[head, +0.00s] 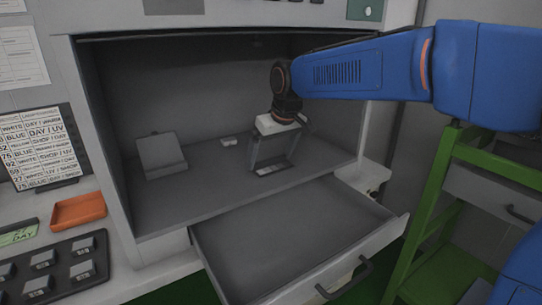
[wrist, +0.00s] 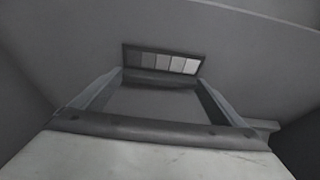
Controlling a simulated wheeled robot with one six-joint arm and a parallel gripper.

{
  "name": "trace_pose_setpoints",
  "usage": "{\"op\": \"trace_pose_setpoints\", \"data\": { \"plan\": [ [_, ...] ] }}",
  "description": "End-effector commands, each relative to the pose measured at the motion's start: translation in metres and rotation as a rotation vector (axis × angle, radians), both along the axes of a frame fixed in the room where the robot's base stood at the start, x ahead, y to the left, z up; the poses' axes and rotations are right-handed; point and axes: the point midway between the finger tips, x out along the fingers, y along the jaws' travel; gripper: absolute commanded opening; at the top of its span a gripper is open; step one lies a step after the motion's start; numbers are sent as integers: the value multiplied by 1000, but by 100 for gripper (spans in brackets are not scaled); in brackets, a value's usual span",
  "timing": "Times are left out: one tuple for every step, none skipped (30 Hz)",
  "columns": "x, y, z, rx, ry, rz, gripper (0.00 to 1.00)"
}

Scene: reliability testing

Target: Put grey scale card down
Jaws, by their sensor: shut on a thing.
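My gripper (head: 270,168) reaches down inside the grey viewing booth (head: 200,195) and is shut on the grey scale card (head: 271,171). In the wrist view the card (wrist: 162,60) is a dark strip with a row of patches going from dark grey to light grey. It lies across between the two fingertips (wrist: 160,82). In the head view the card is low over the booth floor, near its front right. I cannot tell whether it touches the floor.
A grey slanted block (head: 162,155) stands at the booth's left, and a small white item (head: 229,141) lies behind the gripper. An open empty drawer (head: 290,235) juts out below. An orange tray (head: 78,212) is outside left; a green frame (head: 445,190) stands right.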

Motion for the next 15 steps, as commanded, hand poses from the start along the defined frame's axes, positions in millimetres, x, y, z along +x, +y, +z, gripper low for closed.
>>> {"op": "trace_pose_setpoints", "data": {
  "plan": [
    [0,0,0,1,-1,0,72],
    [0,0,0,1,-1,0,72],
    [0,0,1,1,-1,0,72],
    [0,0,1,1,-1,0,72],
    [0,0,0,1,-1,0,72],
    [0,0,0,1,-1,0,72],
    [0,0,0,1,-1,0,72],
    [0,0,-1,1,-1,0,72],
    [0,0,-2,1,-1,0,72],
    [0,0,-3,1,-1,0,96],
    [0,0,-2,1,-1,0,100],
    [0,0,-2,1,-1,0,100],
    [0,0,-2,1,-1,0,100],
    [0,0,-2,1,-1,0,100],
    [0,0,-2,1,-1,0,100]
  ]
}}
